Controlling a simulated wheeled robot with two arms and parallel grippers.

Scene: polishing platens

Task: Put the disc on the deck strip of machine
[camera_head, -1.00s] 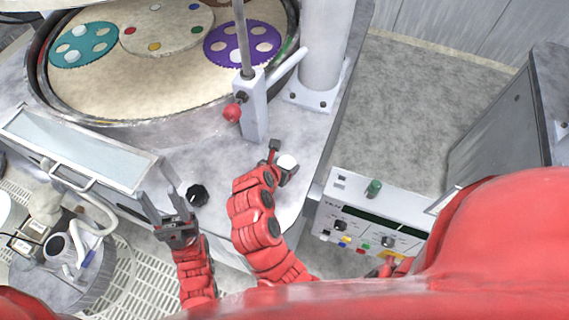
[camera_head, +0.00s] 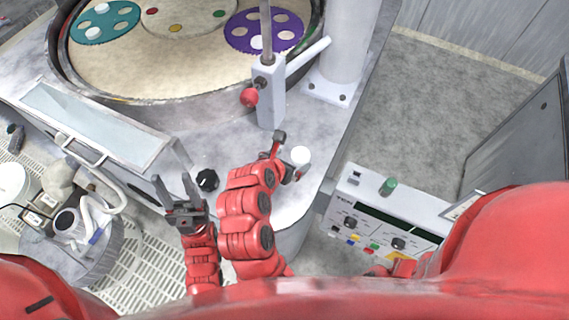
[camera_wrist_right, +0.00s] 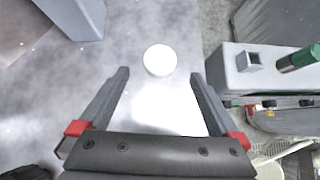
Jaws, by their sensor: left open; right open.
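A white round disc (camera_head: 300,155) lies flat on the grey deck strip (camera_head: 240,160) at the front right of the machine, near the deck's right edge. It also shows in the right wrist view (camera_wrist_right: 160,60). My right gripper (camera_head: 288,156) is open. In the wrist view its fingertips (camera_wrist_right: 160,76) stand on either side of the disc's near edge, with a gap on both sides and the disc mostly beyond them. My left gripper (camera_head: 171,180) is open and empty, in front of the machine, left of the black knob (camera_head: 206,180).
A post with a red ball (camera_head: 249,97) stands on the deck just behind my right gripper. The platen (camera_head: 170,65) carries teal (camera_head: 106,22) and purple (camera_head: 264,32) carriers. A control box (camera_head: 390,215) is at the right. A clear-topped drawer (camera_head: 95,120) is at the left.

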